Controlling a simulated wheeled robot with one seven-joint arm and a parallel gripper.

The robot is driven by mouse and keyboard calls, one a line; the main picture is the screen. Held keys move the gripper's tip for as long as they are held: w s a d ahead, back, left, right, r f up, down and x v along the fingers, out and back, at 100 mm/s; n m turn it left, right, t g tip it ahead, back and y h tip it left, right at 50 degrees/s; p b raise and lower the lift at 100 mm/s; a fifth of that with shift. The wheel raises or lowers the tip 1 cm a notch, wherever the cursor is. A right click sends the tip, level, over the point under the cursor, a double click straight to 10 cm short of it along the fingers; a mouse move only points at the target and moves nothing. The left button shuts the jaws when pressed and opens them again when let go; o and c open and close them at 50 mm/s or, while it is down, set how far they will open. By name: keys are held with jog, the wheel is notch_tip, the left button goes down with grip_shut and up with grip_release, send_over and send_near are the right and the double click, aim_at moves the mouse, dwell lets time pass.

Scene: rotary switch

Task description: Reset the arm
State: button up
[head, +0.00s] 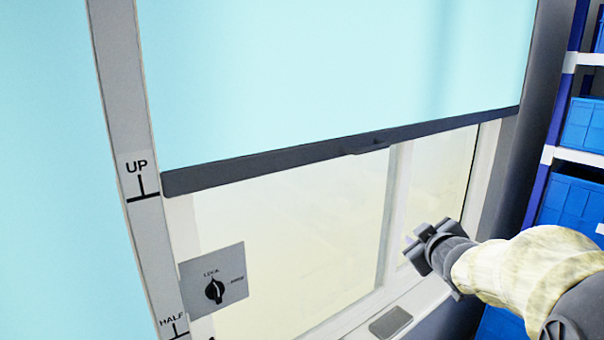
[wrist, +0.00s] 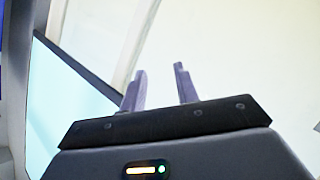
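My gripper (head: 428,246) is at the lower right in the head view, in front of the window and apart from the switch. In the wrist view its two fingers (wrist: 160,88) stand apart with nothing between them. The rotary switch (head: 215,290) has a black knob on a grey square plate at the lower left of the head view. Its pointer is roughly upright, toward a small label above that is hard to read. A second small label sits to the right of the knob.
A light blue shade with a dark bottom bar (head: 340,150) covers the upper window, its left end near the UP mark (head: 137,166). A HALF mark (head: 171,319) is lower on the post. A shelf with blue bins (head: 570,203) stands at right. A grey plate (head: 391,322) lies on the sill.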

jog(key=s+a+f+m+g+b, duration=0.1)
jog(key=s+a+f+m+g, duration=0.2)
jog(key=s+f, duration=0.7)
jog(key=s+a+f+m+g+b, duration=0.1)
jog(key=s+a+f+m+g, duration=0.3)
jog(key=s+f, duration=0.7)
notch_tip(320, 180, down, 4)
jog(key=a+g, duration=0.2)
jog(key=g, duration=0.2)
jog(key=shift+s+a+r+g, duration=0.15)
jog(key=shift+a+g, duration=0.15)
jog(key=shift+a, duration=0.05)
